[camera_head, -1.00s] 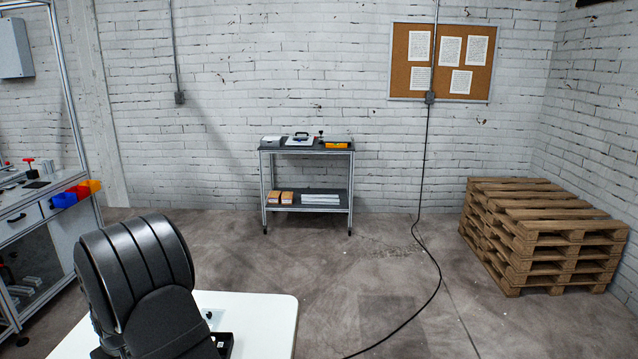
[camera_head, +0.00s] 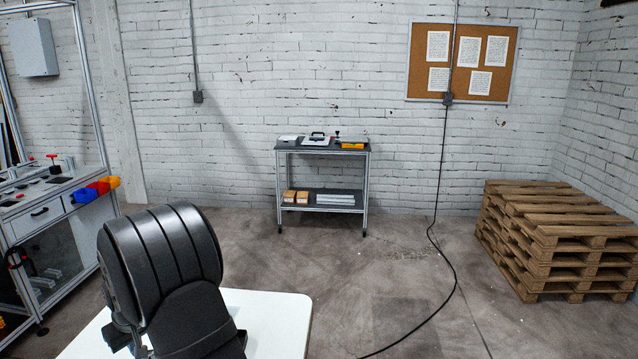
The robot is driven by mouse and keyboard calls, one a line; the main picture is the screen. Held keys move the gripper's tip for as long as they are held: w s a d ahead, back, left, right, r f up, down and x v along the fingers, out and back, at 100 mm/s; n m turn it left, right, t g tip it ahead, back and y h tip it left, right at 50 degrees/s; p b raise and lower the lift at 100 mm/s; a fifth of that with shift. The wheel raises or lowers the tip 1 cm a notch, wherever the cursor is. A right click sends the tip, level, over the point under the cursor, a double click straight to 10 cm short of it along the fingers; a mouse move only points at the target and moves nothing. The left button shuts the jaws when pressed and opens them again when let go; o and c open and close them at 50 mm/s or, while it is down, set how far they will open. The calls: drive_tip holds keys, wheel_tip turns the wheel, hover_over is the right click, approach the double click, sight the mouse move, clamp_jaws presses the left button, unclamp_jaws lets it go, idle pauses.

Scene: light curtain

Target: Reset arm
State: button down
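A large black ribbed part of my own arm fills the lower left of the head view. It stands in front of a white table top with rounded corners (camera_head: 280,318). My gripper and its fingertips are not in view, so I cannot see what they hold.
A workbench with a metal frame and coloured bins (camera_head: 96,188) stands at the left. A wheeled cart (camera_head: 322,182) stands by the back wall. Stacked wooden pallets (camera_head: 560,240) stand at the right. A black cable (camera_head: 452,275) runs over the floor. The middle floor is otherwise clear.

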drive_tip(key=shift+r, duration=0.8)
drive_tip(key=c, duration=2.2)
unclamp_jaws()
